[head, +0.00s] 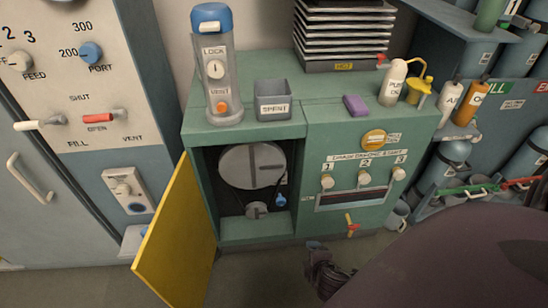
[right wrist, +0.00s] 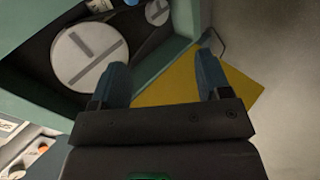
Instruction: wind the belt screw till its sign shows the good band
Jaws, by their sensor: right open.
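The belt screw looks to be the blue knob (head: 281,200) inside the open compartment of the green cabinet (head: 250,133). It sits right of the small lower pulley (head: 256,210) and below the large grey pulley (head: 252,165). A small pale mark (head: 284,180) above the knob may be its sign; its band is too small to read. In the right wrist view the large pulley (right wrist: 90,50) and a bit of the blue knob (right wrist: 132,2) show beyond the fingers. My right gripper (right wrist: 160,78) is open and empty, outside the compartment. My left gripper is not in view.
The yellow door (head: 178,240) stands open at the compartment's left. A red-and-yellow valve handle (head: 351,224) sticks out at the cabinet's lower right. A lock canister (head: 216,75), a spent bin (head: 274,100) and bottles stand on top. The floor in front is clear.

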